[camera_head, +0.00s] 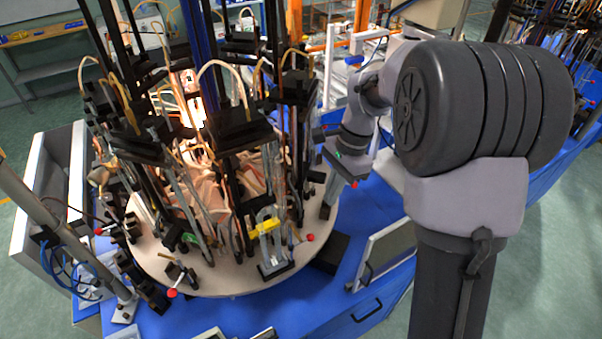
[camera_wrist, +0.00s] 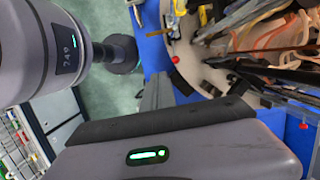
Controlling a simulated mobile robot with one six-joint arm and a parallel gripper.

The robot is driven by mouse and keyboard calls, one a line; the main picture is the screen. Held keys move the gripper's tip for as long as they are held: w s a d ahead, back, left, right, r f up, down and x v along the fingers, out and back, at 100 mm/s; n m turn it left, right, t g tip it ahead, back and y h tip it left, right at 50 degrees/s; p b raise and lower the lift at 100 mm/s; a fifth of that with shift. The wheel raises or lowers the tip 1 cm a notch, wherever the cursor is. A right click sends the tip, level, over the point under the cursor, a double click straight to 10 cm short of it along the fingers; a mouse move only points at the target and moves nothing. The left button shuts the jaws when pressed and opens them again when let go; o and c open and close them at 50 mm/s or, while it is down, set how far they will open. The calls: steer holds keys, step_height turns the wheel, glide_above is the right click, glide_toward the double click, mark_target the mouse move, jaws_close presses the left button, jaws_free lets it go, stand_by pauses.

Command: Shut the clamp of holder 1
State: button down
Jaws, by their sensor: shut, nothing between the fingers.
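The round turntable (camera_head: 205,281) carries several clamp holders with red-tipped levers. No label shows which is holder 1. A front holder with a yellow clamp part (camera_head: 267,227) stands at the turntable's near edge, with a red knob (camera_head: 310,237) to its right. Another red knob (camera_head: 354,184) shows close to my gripper (camera_head: 334,190), at the turntable's right side. My gripper is shut and empty; its fingertips are hard to make out among dark parts. In the wrist view, a red knob (camera_wrist: 175,60) lies near the turntable rim. I cannot tell which clamps are open.
Tall black posts, hoses and glass tubes crowd the turntable's middle. The blue bench (camera_head: 290,310) surrounds it. A tilted screen (camera_head: 388,250) stands at the right front. A slanted metal pole (camera_head: 62,235) is at the left.

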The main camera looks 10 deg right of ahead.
steer(key=shift+f, duration=0.15)
steer(key=s+a+f, duration=0.2)
steer(key=a+f, duration=0.4)
steer(key=f, duration=0.3)
steer(key=shift+b, duration=0.35)
